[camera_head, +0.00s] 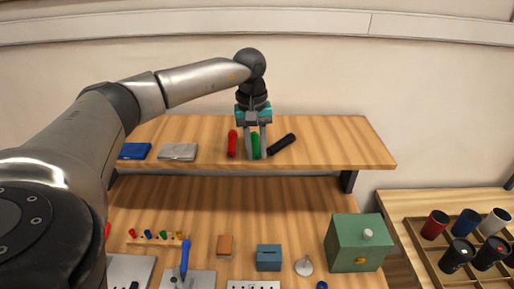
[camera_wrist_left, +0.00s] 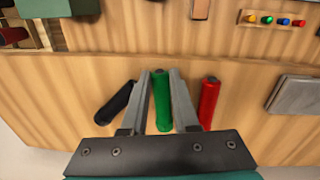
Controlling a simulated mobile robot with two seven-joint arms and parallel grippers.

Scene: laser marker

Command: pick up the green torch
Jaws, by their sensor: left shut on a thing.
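The green torch (camera_head: 255,143) is on the raised wooden shelf (camera_head: 340,147), between a red torch (camera_head: 232,144) and a black torch (camera_head: 283,145). My left gripper (camera_head: 256,152) reaches down from above with its fingers on either side of the green torch, shut on it. In the left wrist view the green torch (camera_wrist_left: 161,100) lies between the two fingers (camera_wrist_left: 161,78). The red torch (camera_wrist_left: 208,102) is just right of the fingers there, and the black torch (camera_wrist_left: 116,102) just left. My right gripper is not in view.
A blue case (camera_head: 134,151) and a grey case (camera_head: 178,152) lie at the shelf's left. Below are a green box (camera_head: 357,243), a small blue box (camera_head: 268,258) and small coloured pegs (camera_head: 163,235). A divided tray (camera_head: 432,262) with cups stands at right.

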